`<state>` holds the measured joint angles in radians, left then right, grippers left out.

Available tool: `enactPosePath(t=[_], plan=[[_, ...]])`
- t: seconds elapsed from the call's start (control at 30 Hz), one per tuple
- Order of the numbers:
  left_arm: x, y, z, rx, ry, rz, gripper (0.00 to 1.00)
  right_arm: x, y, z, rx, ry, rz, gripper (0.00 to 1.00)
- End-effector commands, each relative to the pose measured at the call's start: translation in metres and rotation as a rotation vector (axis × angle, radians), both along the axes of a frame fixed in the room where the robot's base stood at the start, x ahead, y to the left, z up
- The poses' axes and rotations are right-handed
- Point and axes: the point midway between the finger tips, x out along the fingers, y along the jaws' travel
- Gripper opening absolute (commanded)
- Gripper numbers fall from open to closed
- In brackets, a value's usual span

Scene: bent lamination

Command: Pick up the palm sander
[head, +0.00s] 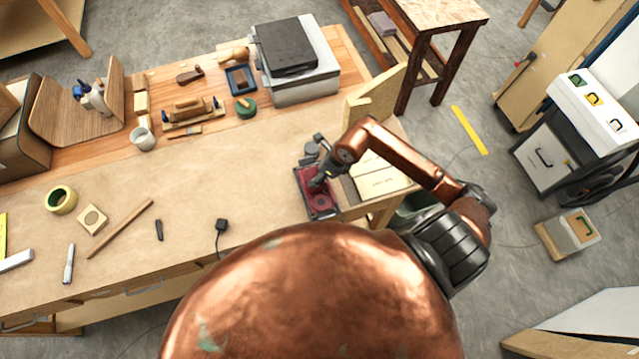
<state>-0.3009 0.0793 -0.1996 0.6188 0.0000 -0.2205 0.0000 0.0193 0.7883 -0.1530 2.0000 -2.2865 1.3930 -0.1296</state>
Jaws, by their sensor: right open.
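My right gripper (317,182) is open and reaches down from the right over a dark-edged red item (321,204) near the right end of the bench. The red item looks like a shallow tray or case, and the gripper covers part of it. I cannot make out a palm sander for certain. A small dark grey object (312,150) shows just behind the gripper, too small and partly covered to identify. Whether the fingertips touch anything is hidden. My left gripper is not in view.
The paper-covered workbench (190,195) is mostly clear in the middle. A black plug-like item with a cord (221,226) lies near its front edge. Pale boards (382,180) lie right of the gripper.

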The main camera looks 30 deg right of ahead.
Motion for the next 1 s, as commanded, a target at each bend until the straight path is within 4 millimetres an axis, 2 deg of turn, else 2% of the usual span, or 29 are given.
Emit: enactPosePath(t=[0.17, 0.3, 0.5, 0.77, 1.0], plan=[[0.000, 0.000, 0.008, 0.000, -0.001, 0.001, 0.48, 0.003, 0.001, -0.017, 0.001, 0.003, -0.003, 0.68], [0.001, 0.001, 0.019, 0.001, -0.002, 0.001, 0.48, 0.004, 0.001, -0.038, 0.003, 0.004, -0.007, 0.76], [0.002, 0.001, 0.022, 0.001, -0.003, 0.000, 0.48, 0.011, 0.004, -0.058, 0.000, 0.000, -0.003, 0.76], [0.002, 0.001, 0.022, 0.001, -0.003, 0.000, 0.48, 0.012, 0.004, -0.061, -0.001, -0.001, -0.002, 0.76], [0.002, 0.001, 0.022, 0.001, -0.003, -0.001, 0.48, 0.012, 0.004, -0.061, -0.001, -0.001, -0.002, 0.59]])
